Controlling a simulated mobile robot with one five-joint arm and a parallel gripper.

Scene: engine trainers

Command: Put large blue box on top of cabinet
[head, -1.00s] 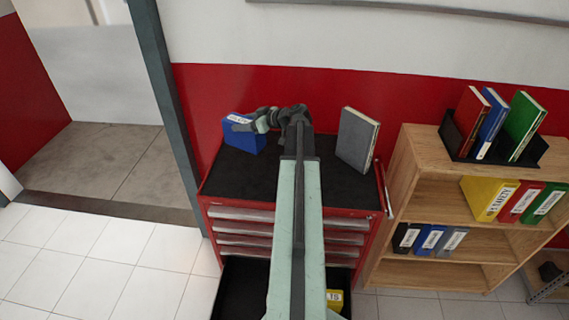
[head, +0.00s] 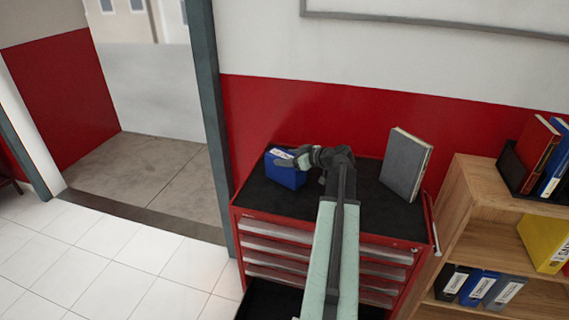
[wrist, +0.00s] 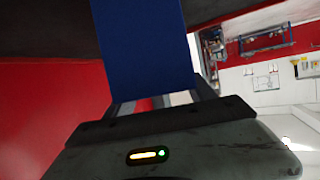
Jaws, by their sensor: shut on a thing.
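The large blue box (head: 284,178) with a white label is at the back left of the red cabinet's black top (head: 335,211). It looks upright and at the surface, though I cannot tell if its base touches it. My gripper (head: 291,163) reaches it from the right and is shut on its upper part. In the wrist view the blue box (wrist: 145,45) stands between the fingers (wrist: 160,98) and fills the upper middle. The fingertips are hidden behind it.
A grey binder (head: 406,164) stands at the cabinet top's right. An open drawer (head: 265,303) juts out at the cabinet's front. A wooden shelf (head: 475,196) with several binders stands to the right. A doorway (head: 150,170) is at the left.

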